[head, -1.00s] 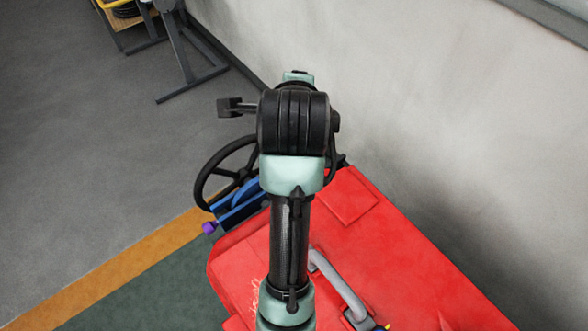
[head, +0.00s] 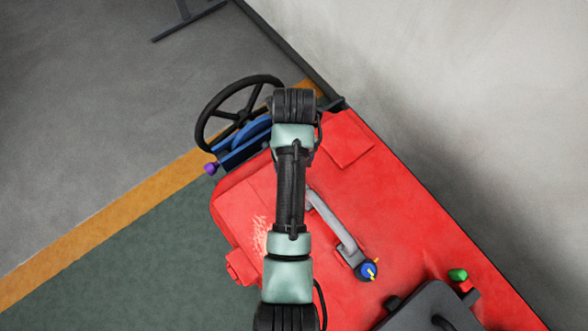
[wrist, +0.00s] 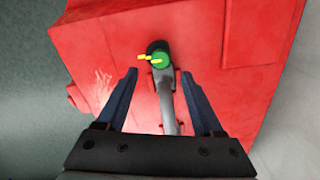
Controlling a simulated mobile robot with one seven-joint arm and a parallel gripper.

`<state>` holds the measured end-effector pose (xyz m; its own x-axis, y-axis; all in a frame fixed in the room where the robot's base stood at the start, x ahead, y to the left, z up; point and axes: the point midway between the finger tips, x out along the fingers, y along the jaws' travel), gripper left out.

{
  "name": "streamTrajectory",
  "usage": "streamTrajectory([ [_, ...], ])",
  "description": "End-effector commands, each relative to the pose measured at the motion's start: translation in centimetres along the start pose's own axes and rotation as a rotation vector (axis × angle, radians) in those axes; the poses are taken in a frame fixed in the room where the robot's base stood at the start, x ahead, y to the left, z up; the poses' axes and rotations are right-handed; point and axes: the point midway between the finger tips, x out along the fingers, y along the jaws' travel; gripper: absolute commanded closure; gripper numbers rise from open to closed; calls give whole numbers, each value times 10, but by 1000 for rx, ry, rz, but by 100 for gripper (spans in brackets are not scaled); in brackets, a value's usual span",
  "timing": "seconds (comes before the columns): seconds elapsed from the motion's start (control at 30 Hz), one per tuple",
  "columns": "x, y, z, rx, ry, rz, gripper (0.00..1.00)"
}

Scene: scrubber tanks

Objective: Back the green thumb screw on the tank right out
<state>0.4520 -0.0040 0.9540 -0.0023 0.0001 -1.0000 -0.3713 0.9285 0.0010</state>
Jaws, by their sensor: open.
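The green thumb screw (wrist: 162,58), with yellow wings, shows in the wrist view at the far end of the grey handle (wrist: 166,100). The handle lies on the top of the red tank (head: 395,225); it also shows in the head view (head: 333,223). In the head view my arm hides the handle's far end, and I cannot make out the winged green screw there. My gripper (wrist: 160,74) is open and empty. Its two dark blue fingers appear left and right of the handle, with the screw just past the fingertips between them. Their height above it is unclear.
A blue knob with yellow wings (head: 368,270) sits at the handle's near end. A green-topped red fitting (head: 458,275) and a dark grey part (head: 430,308) are at lower right. A black handwheel (head: 235,112) stands beyond the tank; a wall (head: 450,110) runs along the right.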

Motion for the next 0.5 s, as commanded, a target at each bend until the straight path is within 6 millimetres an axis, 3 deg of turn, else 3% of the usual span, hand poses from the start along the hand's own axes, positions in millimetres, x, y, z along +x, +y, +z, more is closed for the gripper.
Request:
streamTrajectory([
  [0.2,42,0,-1,-1,2,1,31],
  [0.5,63,0,0,-1,-2,-1,31],
])
